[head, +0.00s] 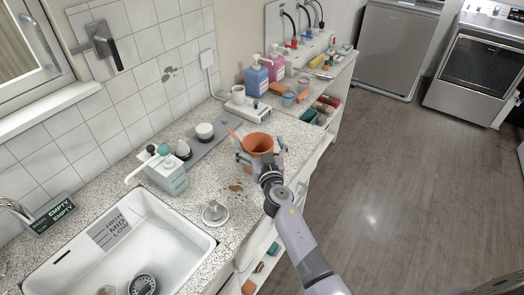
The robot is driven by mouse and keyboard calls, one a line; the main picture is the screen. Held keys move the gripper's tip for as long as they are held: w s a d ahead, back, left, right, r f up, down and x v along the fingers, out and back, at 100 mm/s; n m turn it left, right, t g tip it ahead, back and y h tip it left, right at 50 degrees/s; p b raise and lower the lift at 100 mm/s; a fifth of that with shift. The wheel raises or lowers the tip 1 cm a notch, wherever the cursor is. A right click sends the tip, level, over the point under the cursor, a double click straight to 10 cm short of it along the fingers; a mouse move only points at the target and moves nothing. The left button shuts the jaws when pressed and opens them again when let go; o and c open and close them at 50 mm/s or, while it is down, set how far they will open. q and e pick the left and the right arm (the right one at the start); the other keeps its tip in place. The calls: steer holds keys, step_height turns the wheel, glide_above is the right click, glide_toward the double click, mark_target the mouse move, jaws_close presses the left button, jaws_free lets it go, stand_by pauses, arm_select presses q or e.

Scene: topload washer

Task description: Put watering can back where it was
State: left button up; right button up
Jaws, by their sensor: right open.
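An orange watering can (258,144) stands upright on the speckled countertop, near its front edge. Its open top faces up, and a thin orange spout (234,136) points to the left. My right gripper (261,156) is at the can, its arm coming in from the lower right. The fingers are open, with parts showing on both sides of the can; whether they touch it I cannot tell. The gripper hides part of the can's near side. My left gripper is not in view.
A white sink (190,235) lies front left, with a teal-and-white dispenser (166,170) behind it. Blue (256,76) and pink (274,65) bottles stand behind the can. A round grey stopper (215,213) lies left of my arm. Open floor (400,190) is at the right.

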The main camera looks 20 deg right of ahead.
steer(key=s+a, duration=0.1)
steer(key=s, duration=1.1)
steer(key=shift+b, duration=0.45)
steer(key=shift+r, duration=0.1)
